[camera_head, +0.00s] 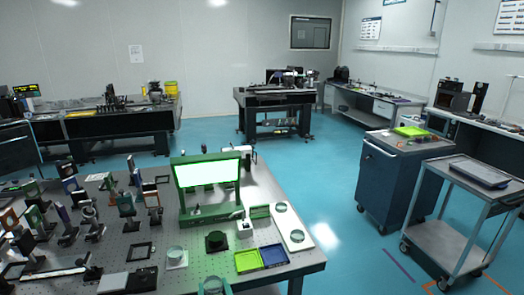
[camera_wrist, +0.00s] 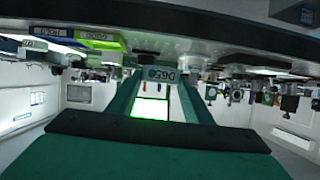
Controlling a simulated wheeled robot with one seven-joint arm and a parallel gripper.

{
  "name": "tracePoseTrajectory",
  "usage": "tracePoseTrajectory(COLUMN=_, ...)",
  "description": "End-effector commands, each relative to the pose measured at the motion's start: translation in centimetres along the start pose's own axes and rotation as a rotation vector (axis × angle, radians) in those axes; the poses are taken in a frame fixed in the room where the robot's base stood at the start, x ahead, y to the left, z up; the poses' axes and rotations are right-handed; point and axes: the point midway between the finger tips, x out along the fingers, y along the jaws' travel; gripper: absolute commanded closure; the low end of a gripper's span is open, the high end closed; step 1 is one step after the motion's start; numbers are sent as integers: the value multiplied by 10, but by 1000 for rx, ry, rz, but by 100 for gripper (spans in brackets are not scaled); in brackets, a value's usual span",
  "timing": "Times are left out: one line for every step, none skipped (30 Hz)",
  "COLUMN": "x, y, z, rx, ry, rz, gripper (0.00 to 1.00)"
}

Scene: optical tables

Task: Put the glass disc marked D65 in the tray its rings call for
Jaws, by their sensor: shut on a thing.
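My gripper (camera_wrist: 165,88) has teal fingers and is shut on the glass disc marked D65 (camera_wrist: 166,75). The disc's label shows between the fingertips in the wrist view; its rings cannot be made out. In the head view my gripper (camera_head: 213,286) is at the bottom edge, at the near side of the table. A yellow-green tray (camera_head: 248,261) and a blue tray (camera_head: 273,256) lie side by side to its right. In the wrist view the green tray (camera_wrist: 96,38) and the blue tray (camera_wrist: 48,32) carry small labels, hard to read.
A green-framed light panel (camera_head: 207,174) glows behind the trays. A black round mount (camera_head: 215,241) and a pale round stand (camera_head: 177,258) are near my gripper. A white board (camera_head: 294,238) with a clear disc lies right of the trays. Optical mounts crowd the table's left.

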Motion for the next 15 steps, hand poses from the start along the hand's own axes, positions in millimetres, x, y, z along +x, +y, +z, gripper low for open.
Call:
tracePoseTrajectory(x=6, y=10, z=21, rx=12, ry=-8, rz=18, gripper=81)
tracePoseTrajectory(x=10, y=16, z=33, rx=18, ry=-9, rz=30, gripper=81)
tracePoseTrajectory(x=14, y=25, z=50, rx=27, ry=-10, rz=47, gripper=81)
tracePoseTrajectory(x=17, y=31, z=64, rx=33, ry=-9, rz=60, gripper=81)
tracePoseTrajectory(x=20, y=37, z=78, rx=39, ry=-9, rz=73, gripper=81)
tracePoseTrajectory(x=22, y=46, z=97, rx=47, ry=-9, rz=91, gripper=81)
tracePoseTrajectory(x=23, y=52, z=110, rx=52, ry=-8, rz=104, gripper=81)
tracePoseTrajectory(x=24, y=57, z=124, rx=56, ry=-8, rz=117, gripper=81)
tracePoseTrajectory(x=24, y=64, z=144, rx=62, ry=-9, rz=135, gripper=81)
tracePoseTrajectory(x=24, y=70, z=158, rx=66, ry=-8, rz=149, gripper=81)
tracePoseTrajectory(x=23, y=75, z=173, rx=69, ry=-8, rz=161, gripper=81)
tracePoseTrajectory(x=21, y=80, z=192, rx=74, ry=-8, rz=178, gripper=81)
tracePoseTrajectory(x=19, y=84, z=206, rx=77, ry=-7, rz=190, gripper=81)
tracePoseTrajectory(x=17, y=88, z=221, rx=80, ry=-8, rz=201, gripper=81)
tracePoseTrajectory(x=13, y=92, z=238, rx=83, ry=-7, rz=216, gripper=81)
